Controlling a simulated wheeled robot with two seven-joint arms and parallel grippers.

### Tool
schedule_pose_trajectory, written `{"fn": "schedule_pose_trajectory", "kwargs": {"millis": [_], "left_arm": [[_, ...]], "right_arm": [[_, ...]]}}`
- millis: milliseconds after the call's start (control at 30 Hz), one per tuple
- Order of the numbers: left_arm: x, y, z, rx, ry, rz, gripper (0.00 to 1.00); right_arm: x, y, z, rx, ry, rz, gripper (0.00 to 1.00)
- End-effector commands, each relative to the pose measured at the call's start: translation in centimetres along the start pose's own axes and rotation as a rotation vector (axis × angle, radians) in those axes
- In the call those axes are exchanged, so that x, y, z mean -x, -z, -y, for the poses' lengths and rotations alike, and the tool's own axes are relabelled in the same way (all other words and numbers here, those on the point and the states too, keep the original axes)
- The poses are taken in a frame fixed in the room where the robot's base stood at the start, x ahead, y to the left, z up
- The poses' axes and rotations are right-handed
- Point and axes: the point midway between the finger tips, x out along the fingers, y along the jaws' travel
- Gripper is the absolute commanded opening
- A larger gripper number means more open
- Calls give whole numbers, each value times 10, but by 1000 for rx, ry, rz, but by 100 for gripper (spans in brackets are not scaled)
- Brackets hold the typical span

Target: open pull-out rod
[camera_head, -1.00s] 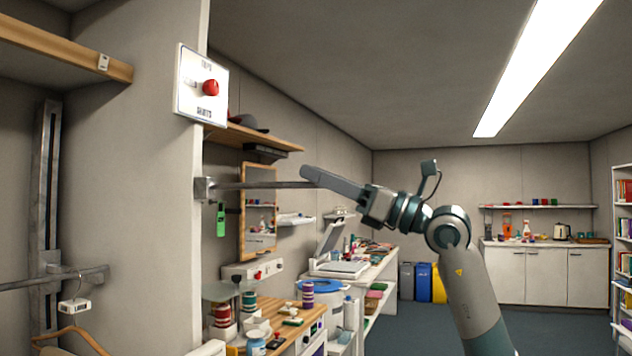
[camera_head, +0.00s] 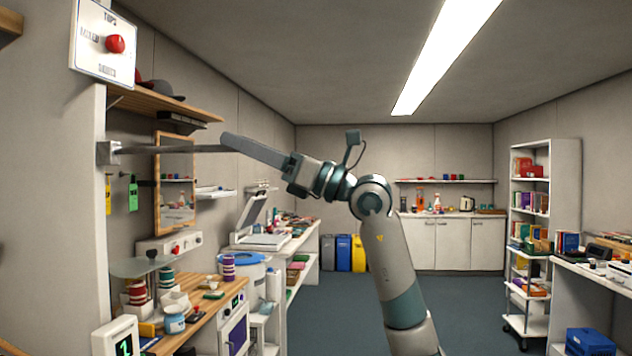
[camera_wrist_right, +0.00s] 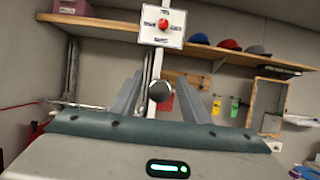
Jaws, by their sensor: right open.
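The pull-out rod (camera_head: 175,149) is a thin grey metal bar sticking out from a square bracket (camera_head: 108,152) on the left wall. My right gripper (camera_head: 228,141) is at the rod's outer end, its fingers pointing left towards the wall. In the right wrist view my right gripper (camera_wrist_right: 160,80) is open, with a finger on each side. A round, dark grey end (camera_wrist_right: 160,91), seemingly the rod's, shows between the fingers with space on both sides. The fingers hide part of the rod's end in the head view. My left gripper is not in view.
A white sign with a red knob (camera_head: 115,44) is on the wall above the rod. Green and yellow tags (camera_head: 133,194) hang below it. A shelf with caps (camera_head: 165,100) and a mirror (camera_head: 175,185) are behind. A cluttered workbench (camera_head: 205,310) stands below. The floor at centre right is clear.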

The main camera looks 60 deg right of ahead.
Motion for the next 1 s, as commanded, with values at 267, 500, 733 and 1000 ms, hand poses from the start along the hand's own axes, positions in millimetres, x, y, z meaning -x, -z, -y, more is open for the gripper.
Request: {"fn": "schedule_pose_trajectory", "kwargs": {"millis": [267,500,733,1000], "left_arm": [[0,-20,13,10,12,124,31],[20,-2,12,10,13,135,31],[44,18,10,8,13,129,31],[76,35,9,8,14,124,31]], "right_arm": [[39,3,0,0,1,1,42],[66,3,0,0,1,0,42],[90,2,0,1,1,1,42],[120,2,0,1,1,2,42]]}}
